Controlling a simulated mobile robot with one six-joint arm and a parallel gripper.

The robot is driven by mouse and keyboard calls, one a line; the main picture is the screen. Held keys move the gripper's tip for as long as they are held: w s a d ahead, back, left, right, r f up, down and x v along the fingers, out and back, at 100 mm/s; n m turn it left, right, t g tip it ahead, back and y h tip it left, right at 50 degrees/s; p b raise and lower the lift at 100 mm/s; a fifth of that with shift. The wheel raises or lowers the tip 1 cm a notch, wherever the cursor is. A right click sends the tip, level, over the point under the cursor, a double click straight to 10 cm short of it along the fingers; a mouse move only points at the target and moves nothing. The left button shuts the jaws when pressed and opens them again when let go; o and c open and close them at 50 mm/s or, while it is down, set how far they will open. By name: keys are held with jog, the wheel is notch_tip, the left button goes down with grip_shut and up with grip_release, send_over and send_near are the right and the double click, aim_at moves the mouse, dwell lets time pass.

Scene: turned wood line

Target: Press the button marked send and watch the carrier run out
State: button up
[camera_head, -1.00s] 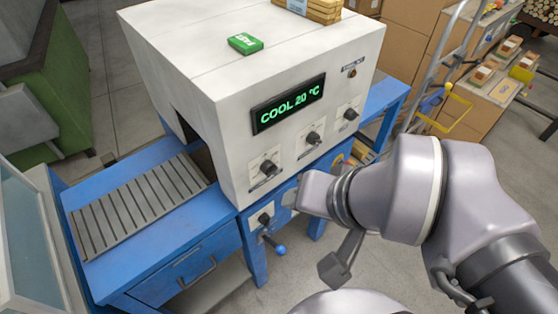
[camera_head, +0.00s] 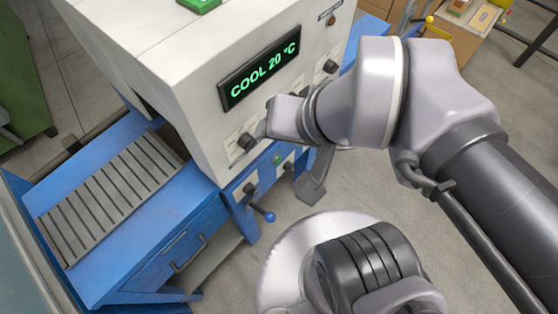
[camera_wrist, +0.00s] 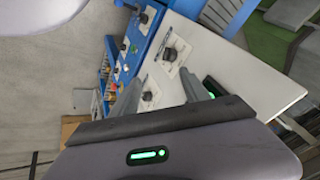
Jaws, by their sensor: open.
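The white machine (camera_head: 180,60) has a lit display (camera_head: 259,68) reading "COOL 20 °C". Below are dark knobs (camera_head: 246,141) on its white face. The blue panel under it carries a small green round button (camera_head: 276,159), a black knob (camera_head: 249,189) and a blue-tipped lever (camera_head: 268,215). I cannot read the button's label, so I cannot tell which control is marked send. No carrier can be made out. My gripper (camera_wrist: 160,88) is open and empty in the wrist view, its fingers apart in front of the machine's knobs (camera_wrist: 170,54). My arm hides part of the front.
A slotted blue bench (camera_head: 120,190) joins the machine at the left, with a drawer (camera_head: 180,250) below. A green cabinet (camera_head: 25,80) stands at far left. Cardboard boxes (camera_head: 465,25) stand at the upper right. Grey floor is open in front of the machine.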

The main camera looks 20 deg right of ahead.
jog(key=shift+w, duration=0.1)
grip_shut()
dwell(1.6)
